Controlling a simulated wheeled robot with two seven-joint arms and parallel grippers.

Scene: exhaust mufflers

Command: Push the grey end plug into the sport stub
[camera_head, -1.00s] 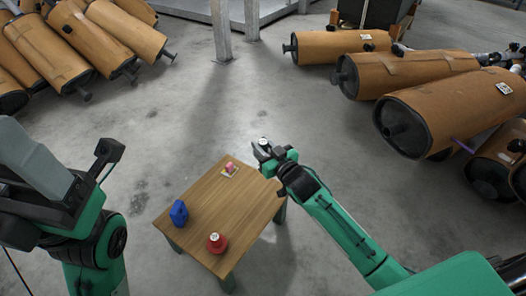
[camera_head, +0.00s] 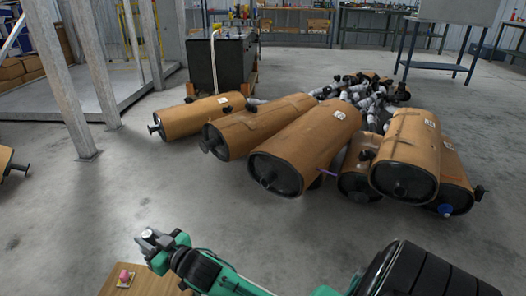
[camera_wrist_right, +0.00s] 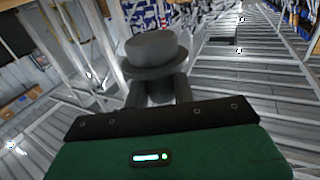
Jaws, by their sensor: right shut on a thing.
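My right gripper (camera_head: 150,238) is raised beside the far edge of the small wooden table, at the lower left of the head view. It is shut on the grey end plug (camera_wrist_right: 152,50), which has a round cap and a wider flange and stands out beyond the fingers in the right wrist view. Several tan mufflers with dark end caps and short pipe stubs lie on the floor, among them a large one (camera_head: 305,140) and one on the right (camera_head: 408,155). I cannot tell which stub is the sport stub. My left gripper is out of view.
A pink piece (camera_head: 124,275) lies on the wooden table (camera_head: 150,284). A purple stub (camera_head: 328,173) and a blue one (camera_head: 445,210) show among the mufflers. Steel posts (camera_head: 70,95) stand at the left. Bare floor lies between my right gripper and the mufflers.

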